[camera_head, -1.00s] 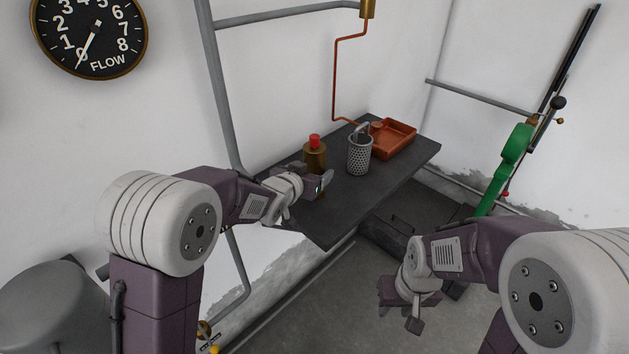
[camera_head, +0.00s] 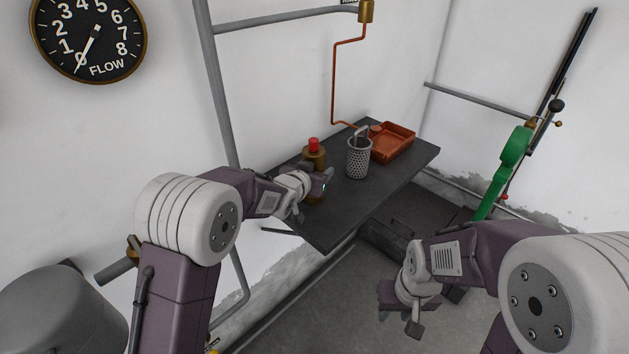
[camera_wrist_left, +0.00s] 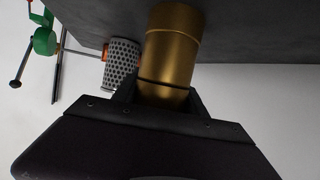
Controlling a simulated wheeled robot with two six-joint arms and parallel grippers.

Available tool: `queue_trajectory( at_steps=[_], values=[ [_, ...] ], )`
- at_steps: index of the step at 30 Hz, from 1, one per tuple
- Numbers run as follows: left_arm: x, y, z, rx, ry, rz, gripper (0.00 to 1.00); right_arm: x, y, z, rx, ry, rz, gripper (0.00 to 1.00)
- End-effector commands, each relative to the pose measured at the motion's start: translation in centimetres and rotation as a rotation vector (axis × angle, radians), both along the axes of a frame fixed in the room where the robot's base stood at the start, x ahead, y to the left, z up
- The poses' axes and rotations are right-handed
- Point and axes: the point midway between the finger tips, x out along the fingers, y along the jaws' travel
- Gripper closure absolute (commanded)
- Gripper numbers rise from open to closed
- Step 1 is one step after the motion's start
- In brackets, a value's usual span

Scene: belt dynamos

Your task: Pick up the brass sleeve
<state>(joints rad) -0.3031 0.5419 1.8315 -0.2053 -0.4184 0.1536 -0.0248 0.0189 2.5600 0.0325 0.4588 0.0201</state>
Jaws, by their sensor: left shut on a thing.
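A grey perforated basket (camera_head: 358,160) stands on the bench (camera_head: 345,208) just right of the sleeve. An orange tray (camera_head: 398,150) lies behind it. A copper pipe (camera_head: 335,80) runs down the wall. A green lever (camera_head: 505,170) is at the right. The bench front is clear.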

Motion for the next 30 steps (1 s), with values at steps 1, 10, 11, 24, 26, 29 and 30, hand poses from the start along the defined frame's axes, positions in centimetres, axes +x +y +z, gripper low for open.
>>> queue_trajectory(
  at_steps=[1, 10, 11, 24, 26, 29, 30],
  values=[
    [0.0, 0.0, 0.1, -0.001, -0.003, 0.0, 1.0, 0.0, 0.0, 0.0, 0.0, 0.0, 0.0, 0.64],
    [0.0, 0.0, 2.3, -0.002, -0.006, 0.0, 1.0, 0.0, 0.0, 0.6, 0.0, 0.0, 0.0, 0.64],
    [0.0, 0.0, 2.6, -0.002, -0.006, 0.0, 1.0, 0.0, 0.0, 0.7, 0.0, 0.0, 0.0, 0.64],
    [-1.6, -2.7, 6.1, -0.003, -0.006, -0.001, 1.0, 0.0, 0.0, 0.4, 0.0, 0.0, 0.0, 0.64],
    [-1.9, -3.3, 6.5, -0.003, -0.005, 0.0, 1.0, 0.0, 0.0, 0.3, 0.0, 0.0, 0.0, 0.64],
    [-2.8, -4.6, 7.8, -0.005, -0.005, -0.003, 1.0, 0.0, 0.0, 0.9, 0.0, 0.001, 0.0, 0.64],
    [-3.1, -5.2, 8.4, -0.005, -0.004, -0.004, 1.0, 0.0, 0.0, 1.6, 0.0, 0.001, 0.0, 0.64]
  ],
)
